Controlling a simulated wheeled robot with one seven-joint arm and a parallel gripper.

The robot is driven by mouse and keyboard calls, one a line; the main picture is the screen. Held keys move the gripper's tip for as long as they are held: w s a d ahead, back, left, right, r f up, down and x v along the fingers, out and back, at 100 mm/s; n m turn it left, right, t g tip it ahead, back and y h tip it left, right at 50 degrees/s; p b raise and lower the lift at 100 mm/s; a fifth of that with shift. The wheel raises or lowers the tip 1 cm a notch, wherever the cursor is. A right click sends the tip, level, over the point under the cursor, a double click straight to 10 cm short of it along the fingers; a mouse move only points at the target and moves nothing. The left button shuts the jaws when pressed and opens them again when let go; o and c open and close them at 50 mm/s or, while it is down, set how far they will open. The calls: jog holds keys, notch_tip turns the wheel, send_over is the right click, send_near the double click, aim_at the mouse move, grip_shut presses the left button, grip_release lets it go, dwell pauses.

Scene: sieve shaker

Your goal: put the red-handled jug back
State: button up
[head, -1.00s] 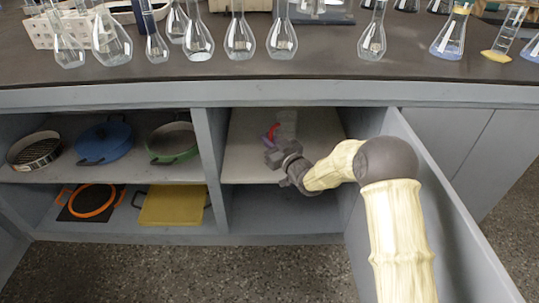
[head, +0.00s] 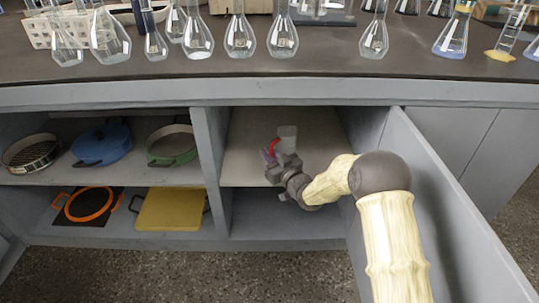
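The red-handled jug (head: 288,133) has a pale grey, see-through body. It is in the open right-hand cupboard bay, over the upper shelf (head: 245,165). Its red handle (head: 275,152) is on the left side, towards me. My gripper (head: 276,165) is at the handle, in front of the jug, and appears shut on it. The fingers and the jug's lower part partly hide each other, so I cannot tell whether the jug touches the shelf. A small purple patch shows by the fingers.
A cupboard door (head: 440,195) stands open right of my arm. A divider (head: 208,150) is on the left. Beyond it are a sieve (head: 30,153), a blue pot (head: 102,142), a green pan (head: 172,146) and a yellow board (head: 170,209). Glass flasks (head: 239,38) line the countertop above.

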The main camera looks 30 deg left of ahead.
jog(key=o, duration=0.3)
jog(key=shift+o, duration=0.2)
jog(key=shift+r, duration=0.1)
jog(key=shift+d, duration=0.2)
jog(key=p+v, duration=0.5)
jog(key=v, duration=0.6)
jog(key=shift+s+d, duration=0.25)
